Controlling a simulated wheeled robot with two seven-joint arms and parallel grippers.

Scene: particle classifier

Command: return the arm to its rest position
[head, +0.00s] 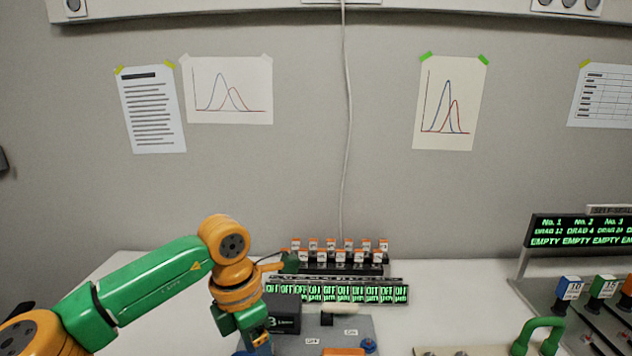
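My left arm (150,280), green and orange, comes in from the lower left. It bends at an orange joint (228,240) and points down over the left part of the bench device. The end of the arm, with my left gripper (258,340), is low in the picture beside a dark box (283,314). Its fingers are not clear, so I cannot tell whether it is open or holds anything.
A grey panel (382,332) and a row of green "OFF" displays (340,293) stand before a rack of orange-topped items (335,250). At right are a green handle (540,330), a display board (585,231) and coloured blocks (570,288). The white table (455,275) is bare between them.

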